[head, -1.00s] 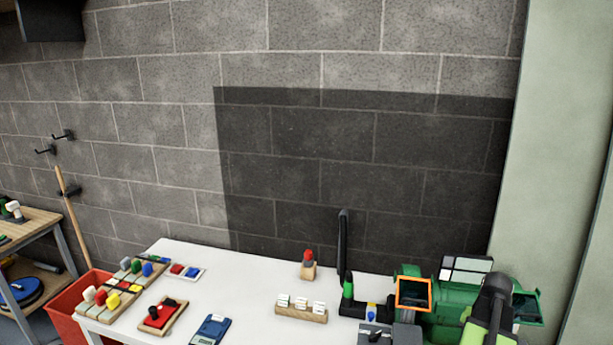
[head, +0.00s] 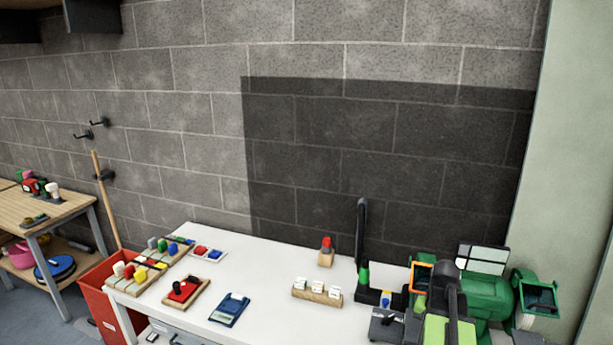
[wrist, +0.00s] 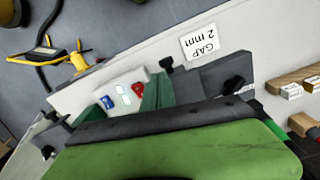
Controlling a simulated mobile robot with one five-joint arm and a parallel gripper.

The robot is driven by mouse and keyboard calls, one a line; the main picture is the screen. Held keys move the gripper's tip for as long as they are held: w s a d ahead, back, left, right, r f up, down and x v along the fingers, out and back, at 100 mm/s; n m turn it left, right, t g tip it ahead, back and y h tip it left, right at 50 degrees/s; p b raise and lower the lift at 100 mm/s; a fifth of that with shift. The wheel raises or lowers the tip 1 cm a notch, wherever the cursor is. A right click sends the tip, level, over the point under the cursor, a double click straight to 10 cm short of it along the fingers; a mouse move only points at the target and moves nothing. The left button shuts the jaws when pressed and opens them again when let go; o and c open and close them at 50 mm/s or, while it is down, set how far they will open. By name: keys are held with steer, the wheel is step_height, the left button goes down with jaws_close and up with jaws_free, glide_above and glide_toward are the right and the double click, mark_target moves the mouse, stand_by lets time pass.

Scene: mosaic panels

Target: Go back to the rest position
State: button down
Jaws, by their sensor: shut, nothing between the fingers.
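My gripper (wrist: 180,145), lime green with a dark band, fills the lower part of the wrist view and is shut with nothing in it. In the head view my black and lime-green arm (head: 450,327) stands at the lower right, in front of a green machine (head: 489,292). The fingertips are not clear in either view.
The white table (head: 255,265) holds a block with white pieces (head: 317,292), a blue device (head: 229,309) and a red-topped board (head: 186,291). A red bin (head: 98,300) stands at its left end. A black upright post (head: 361,232) rises beside the machine.

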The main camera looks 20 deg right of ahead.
steer(key=w+a+f+n+b, duration=0.2)
steer(key=w+a, duration=0.2)
steer(key=a, duration=0.5)
steer(key=w+a+f+n+b, duration=0.2)
steer(key=w+a, duration=0.2)
steer(key=a, duration=0.6)
steer(key=a+f+n+b, duration=0.2)
steer(key=a+n, duration=0.3)
steer(key=a, duration=1.2)
steer(key=shift+s+a+f+n, duration=0.25)
steer(key=shift+a+f+n, duration=0.05)
steer(key=shift+a+f, duration=0.1)
